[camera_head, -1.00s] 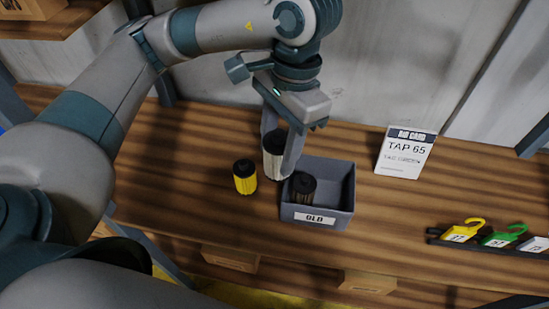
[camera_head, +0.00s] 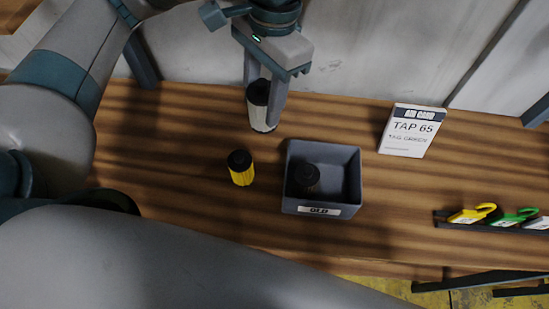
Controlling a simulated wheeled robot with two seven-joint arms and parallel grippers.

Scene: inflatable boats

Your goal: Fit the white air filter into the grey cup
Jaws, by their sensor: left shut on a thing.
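The white air filter (camera_head: 261,118), a pale cylinder with a black top, is held upright between the fingers of my left gripper (camera_head: 265,101). My left gripper is shut on it, behind and to the left of a grey bin labelled OLD. Whether the filter's bottom touches the bench is hard to tell. I cannot make out a grey cup in this view. My right gripper is not in view.
The grey OLD bin (camera_head: 352,184) holds a dark filter (camera_head: 306,180). A yellow filter (camera_head: 241,170) with a black top stands to its left. Yellow (camera_head: 471,214) and green (camera_head: 514,217) tags lie at right.

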